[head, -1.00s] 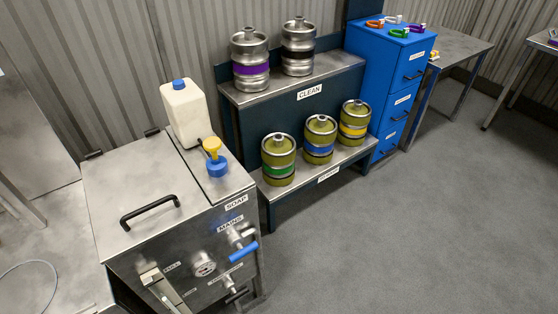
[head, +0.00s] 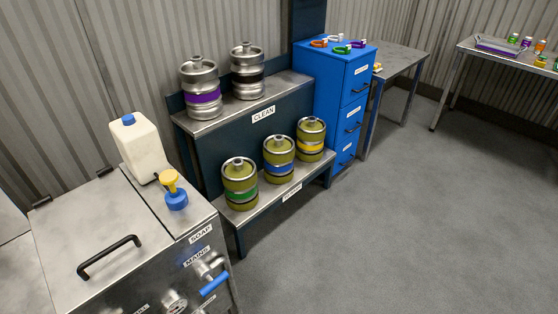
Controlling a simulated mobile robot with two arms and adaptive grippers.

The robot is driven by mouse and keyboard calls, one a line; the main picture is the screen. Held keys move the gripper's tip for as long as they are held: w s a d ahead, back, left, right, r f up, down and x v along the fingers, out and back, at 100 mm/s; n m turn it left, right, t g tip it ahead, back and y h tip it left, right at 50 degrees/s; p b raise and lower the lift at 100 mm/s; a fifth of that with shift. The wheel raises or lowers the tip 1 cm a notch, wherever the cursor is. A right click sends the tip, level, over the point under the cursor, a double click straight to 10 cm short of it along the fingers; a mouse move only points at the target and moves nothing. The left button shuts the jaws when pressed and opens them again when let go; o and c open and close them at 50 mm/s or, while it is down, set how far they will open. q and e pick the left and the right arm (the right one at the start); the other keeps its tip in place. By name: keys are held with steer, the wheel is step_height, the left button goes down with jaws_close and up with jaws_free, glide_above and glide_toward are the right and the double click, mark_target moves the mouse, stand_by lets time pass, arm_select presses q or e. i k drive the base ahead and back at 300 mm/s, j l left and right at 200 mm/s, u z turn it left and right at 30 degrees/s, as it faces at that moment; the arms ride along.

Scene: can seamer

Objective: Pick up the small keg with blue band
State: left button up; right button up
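The small keg with the blue band (head: 279,160) is olive green with a metal top. It stands upright on the lower shelf of the dark rack (head: 262,215). A green-banded keg (head: 240,184) stands on its left and a yellow-banded keg (head: 311,139) on its right, both similar in shape. Neither of my grippers is in the head view.
The upper shelf, labelled CLEAN, holds a purple-banded keg (head: 201,88) and a black-banded keg (head: 247,71). A steel machine (head: 110,235) with a white soap jug (head: 137,148) stands at the left front. A blue cabinet (head: 335,105) adjoins the rack. Open floor (head: 390,220) lies at right.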

mark_target(278, 149)
steer(key=u, duration=2.6)
steer(key=z, duration=2.6)
steer(key=i+l, duration=0.2)
steer(key=l, duration=0.15)
steer(key=i+l+u, duration=0.1)
steer(key=i+l, duration=0.1)
steer(key=l, duration=0.1)
